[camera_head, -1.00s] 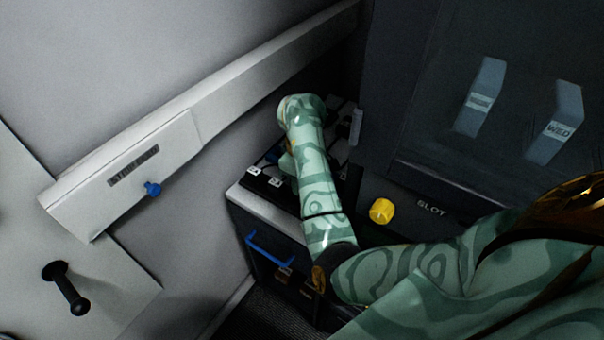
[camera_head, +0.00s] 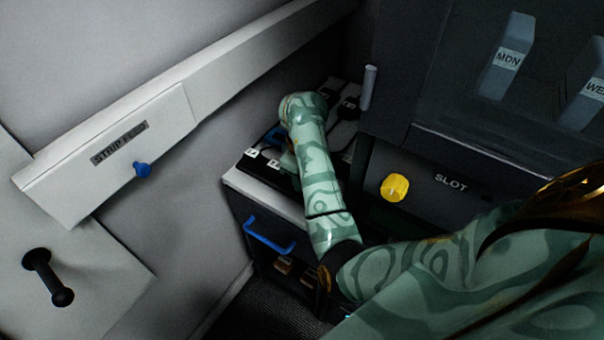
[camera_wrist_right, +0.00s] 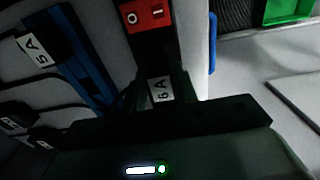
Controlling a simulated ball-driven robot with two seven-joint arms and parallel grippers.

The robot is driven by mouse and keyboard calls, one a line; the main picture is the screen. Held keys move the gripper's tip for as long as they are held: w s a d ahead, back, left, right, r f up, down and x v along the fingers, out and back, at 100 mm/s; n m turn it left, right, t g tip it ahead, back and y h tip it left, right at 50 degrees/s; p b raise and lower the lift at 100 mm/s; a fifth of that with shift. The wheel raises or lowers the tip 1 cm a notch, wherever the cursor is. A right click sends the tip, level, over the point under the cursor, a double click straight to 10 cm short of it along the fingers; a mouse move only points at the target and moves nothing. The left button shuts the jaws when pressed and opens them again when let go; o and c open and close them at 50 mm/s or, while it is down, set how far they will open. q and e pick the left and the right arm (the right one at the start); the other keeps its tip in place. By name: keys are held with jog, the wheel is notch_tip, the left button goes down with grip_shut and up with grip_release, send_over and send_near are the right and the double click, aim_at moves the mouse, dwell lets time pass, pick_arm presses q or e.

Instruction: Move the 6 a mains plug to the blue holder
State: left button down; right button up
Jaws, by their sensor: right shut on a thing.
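The 6 A mains plug (camera_wrist_right: 160,91) shows by its white label in the right wrist view, between the dark fingers of my right gripper (camera_wrist_right: 158,80), which is shut on it. A red switch marked O and I (camera_wrist_right: 147,15) is just beyond it. A blue strip (camera_wrist_right: 82,55), which looks like part of the blue holder, lies to the left, beside a label reading 5 A (camera_wrist_right: 39,50). In the head view a bit of blue (camera_head: 275,136) shows on the bench top beside my right arm, which hides the gripper and plug. My left gripper is not in view.
A cabinet with a blue handle (camera_head: 268,240) stands below. A yellow knob (camera_head: 395,187) and the SLOT panel (camera_head: 450,181) are to the right. A wall panel with a blue knob (camera_head: 142,169) is at left. A green thing (camera_wrist_right: 290,10) shows in the wrist view.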

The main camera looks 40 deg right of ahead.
jog(key=shift+f, duration=0.2)
jog(key=o, duration=1.6)
jog(key=shift+c, duration=0.2)
jog(key=shift+r, duration=0.1)
jog(key=shift+r+p, duration=2.65)
jog(key=shift+r, duration=0.8)
